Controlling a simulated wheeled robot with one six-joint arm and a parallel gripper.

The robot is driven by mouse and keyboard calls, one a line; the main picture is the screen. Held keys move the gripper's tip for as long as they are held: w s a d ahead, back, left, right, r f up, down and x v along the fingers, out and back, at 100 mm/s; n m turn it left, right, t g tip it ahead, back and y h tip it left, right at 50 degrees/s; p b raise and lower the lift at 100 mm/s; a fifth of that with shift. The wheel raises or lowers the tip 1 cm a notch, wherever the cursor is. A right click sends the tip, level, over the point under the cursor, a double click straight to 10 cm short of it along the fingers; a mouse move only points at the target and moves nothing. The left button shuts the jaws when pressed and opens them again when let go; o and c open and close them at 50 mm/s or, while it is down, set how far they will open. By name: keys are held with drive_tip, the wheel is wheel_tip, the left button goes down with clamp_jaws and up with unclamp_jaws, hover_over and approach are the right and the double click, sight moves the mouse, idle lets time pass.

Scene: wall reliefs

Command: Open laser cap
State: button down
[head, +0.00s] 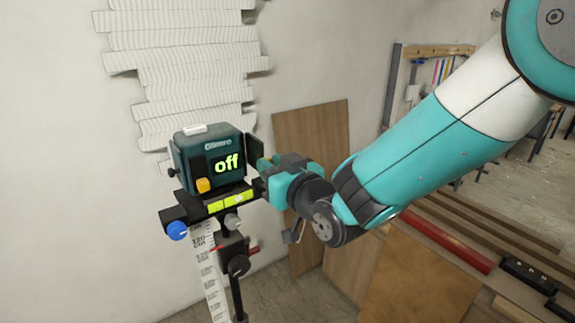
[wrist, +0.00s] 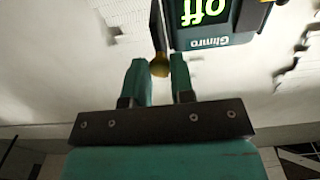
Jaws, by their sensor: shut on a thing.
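The laser (head: 209,158) is a dark teal box with a lit green "off" on its front, mounted on a stand. It also shows upside down in the wrist view (wrist: 215,38). Its cap (head: 254,152) is a thin black flap at the box's right side, standing out from the front, with the "off" face uncovered. In the wrist view the cap (wrist: 157,28) is seen nearly edge-on, with a yellowish knob (wrist: 160,68) at its end. My gripper (wrist: 161,75) has its two teal fingers closed around this knob. In the head view my gripper (head: 264,167) partly hides the cap's lower edge.
The stand has a blue knob (head: 177,230), a yellow-green level strip (head: 228,201) and a measuring scale (head: 207,270). Wooden boards (head: 311,150) lean on the wall at right. A red bar (head: 446,241) and planks lie under my arm. Wall left of the laser is clear.

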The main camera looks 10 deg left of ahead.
drive_tip(key=shift+r, duration=0.1)
drive_tip(key=c, duration=1)
unclamp_jaws()
drive_tip(key=shift+b+v, duration=6.2)
drive_tip(key=shift+v, duration=2.5)
